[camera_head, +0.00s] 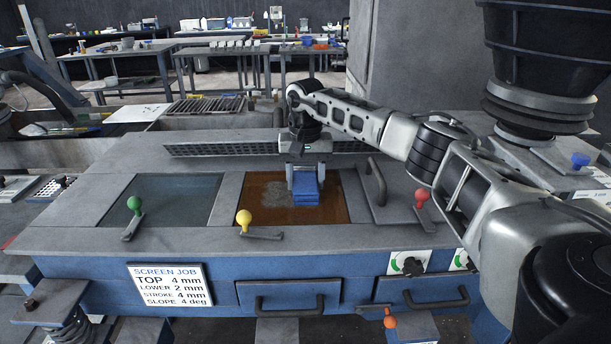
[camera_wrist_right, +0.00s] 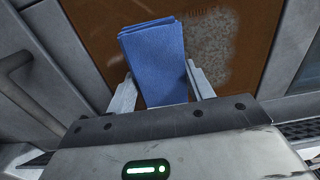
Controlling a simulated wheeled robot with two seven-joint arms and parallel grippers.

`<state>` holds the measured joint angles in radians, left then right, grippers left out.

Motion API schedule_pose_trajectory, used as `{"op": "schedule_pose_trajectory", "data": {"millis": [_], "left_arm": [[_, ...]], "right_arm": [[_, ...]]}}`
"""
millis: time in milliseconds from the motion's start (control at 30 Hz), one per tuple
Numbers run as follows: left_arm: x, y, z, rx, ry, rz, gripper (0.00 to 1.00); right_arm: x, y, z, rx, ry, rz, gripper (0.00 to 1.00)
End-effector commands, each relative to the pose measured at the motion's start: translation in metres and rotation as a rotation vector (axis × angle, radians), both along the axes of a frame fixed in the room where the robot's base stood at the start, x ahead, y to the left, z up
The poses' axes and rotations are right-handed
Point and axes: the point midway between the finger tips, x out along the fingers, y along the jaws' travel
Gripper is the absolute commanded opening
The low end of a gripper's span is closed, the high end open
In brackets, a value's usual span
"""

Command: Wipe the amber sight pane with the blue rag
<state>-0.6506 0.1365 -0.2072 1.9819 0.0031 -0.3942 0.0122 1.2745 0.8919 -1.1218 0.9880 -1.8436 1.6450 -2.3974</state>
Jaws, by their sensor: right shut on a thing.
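The amber sight pane (camera_head: 327,210) is set in the grey top of the machine, with a pale dusty patch (camera_head: 268,197) on its left and middle part. The patch also shows in the right wrist view (camera_wrist_right: 208,50), beside the rag. My right gripper (camera_head: 305,182) is shut on the folded blue rag (camera_head: 306,192) over the pane's upper right part. In the right wrist view the rag (camera_wrist_right: 155,60) sticks out past both fingers. I cannot tell whether it touches the pane. My left gripper is not in view.
A grey-green pane (camera_head: 172,200) lies to the left. Levers with a green knob (camera_head: 134,204), a yellow knob (camera_head: 243,218) and a red knob (camera_head: 422,196) stand around the panes. A grey handle (camera_head: 376,182) rises right of the amber pane. A dark column (camera_head: 540,70) hangs at the upper right.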

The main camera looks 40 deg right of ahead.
Motion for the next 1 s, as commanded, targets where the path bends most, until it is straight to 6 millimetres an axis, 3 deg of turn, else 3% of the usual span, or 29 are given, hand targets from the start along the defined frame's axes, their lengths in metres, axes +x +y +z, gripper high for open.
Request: {"op": "schedule_pose_trajectory", "data": {"millis": [1000], "left_arm": [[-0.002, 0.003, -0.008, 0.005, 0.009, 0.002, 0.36]], "right_arm": [[0.0, 0.0, -0.012, 0.0, -0.001, 0.0, 0.34]]}}
